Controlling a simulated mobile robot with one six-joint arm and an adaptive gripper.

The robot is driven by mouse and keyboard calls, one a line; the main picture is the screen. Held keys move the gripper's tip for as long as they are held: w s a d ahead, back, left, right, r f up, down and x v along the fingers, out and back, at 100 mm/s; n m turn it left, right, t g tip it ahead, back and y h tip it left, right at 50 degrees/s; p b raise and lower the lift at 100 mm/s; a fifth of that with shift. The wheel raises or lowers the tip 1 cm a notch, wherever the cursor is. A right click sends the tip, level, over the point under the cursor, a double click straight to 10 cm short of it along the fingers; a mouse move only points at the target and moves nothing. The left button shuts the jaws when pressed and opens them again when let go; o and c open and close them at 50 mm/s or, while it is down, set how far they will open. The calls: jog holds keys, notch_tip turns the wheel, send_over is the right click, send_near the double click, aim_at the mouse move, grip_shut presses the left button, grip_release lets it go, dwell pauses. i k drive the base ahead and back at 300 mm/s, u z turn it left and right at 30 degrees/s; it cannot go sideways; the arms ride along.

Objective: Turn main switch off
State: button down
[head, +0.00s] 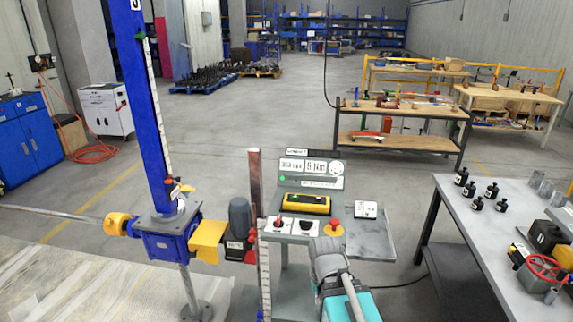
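A grey control stand (316,184) stands in the middle of the head view, with small displays on its sloped top. On its lower panel I see a red rotary knob (279,222) on a white plate, which looks like the main switch; its exact position is too small to read. Beside it is a black knob (306,226) on another white plate. A red mushroom button (333,228) on a yellow base is at the panel's right. My grey and teal arm rises from the bottom edge, close in front of the panel's right part. I cannot make out my gripper's fingers.
A yellow pendant (306,203) lies on the stand, and a white box (365,209) sits on its side shelf. A blue screw jack column (151,110) stands left. A grey table (480,225) with black parts stands right. Open floor lies behind.

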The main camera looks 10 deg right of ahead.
aim_at(278, 223)
jog(key=i, duration=0.85)
jog(key=z, duration=0.05)
